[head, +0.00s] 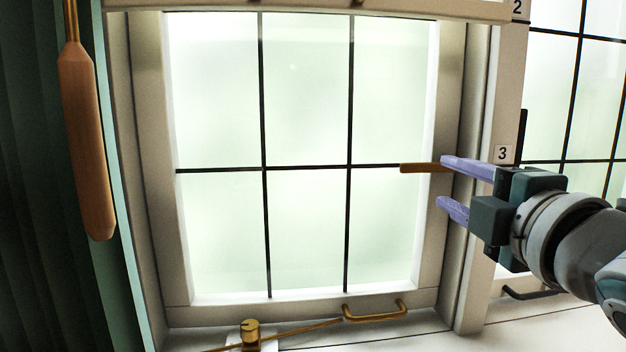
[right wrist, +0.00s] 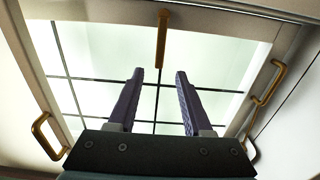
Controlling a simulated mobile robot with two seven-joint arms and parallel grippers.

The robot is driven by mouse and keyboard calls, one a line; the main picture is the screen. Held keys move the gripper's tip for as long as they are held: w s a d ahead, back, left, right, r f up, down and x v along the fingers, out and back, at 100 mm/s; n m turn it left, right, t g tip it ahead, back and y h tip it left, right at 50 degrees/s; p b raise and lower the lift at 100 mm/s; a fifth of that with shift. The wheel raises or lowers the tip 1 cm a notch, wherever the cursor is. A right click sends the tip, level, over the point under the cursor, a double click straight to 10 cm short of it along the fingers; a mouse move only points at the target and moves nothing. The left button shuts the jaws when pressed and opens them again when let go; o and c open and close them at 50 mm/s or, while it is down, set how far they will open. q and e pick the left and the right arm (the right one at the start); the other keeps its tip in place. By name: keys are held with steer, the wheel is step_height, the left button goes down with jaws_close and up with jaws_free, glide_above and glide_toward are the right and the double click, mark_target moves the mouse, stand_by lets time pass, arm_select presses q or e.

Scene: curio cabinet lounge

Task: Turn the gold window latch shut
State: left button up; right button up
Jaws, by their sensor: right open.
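The gold window latch (head: 418,168) is a narrow bar lying level at the right side of the window frame, its free end reaching left over the glass. It also shows in the right wrist view (right wrist: 162,40), ahead of the fingertips and roughly in line with the gap between them. My right gripper (head: 448,183) comes in from the right with its two purple fingers apart and nothing held. In the head view its upper finger overlaps the latch's right end; I cannot tell whether they touch. My left gripper is not in view.
A gold pull handle (head: 375,314) sits on the window's bottom rail. A gold stay with a peg (head: 250,334) lies below it at the sill. A wooden pull (head: 86,140) hangs beside the dark green curtain (head: 40,250) at left. A post marked 3 (head: 502,153) stands right.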

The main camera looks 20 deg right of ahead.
mark_target(417, 169)
steer(key=x, duration=0.8)
jaws_close()
stand_by(1.3)
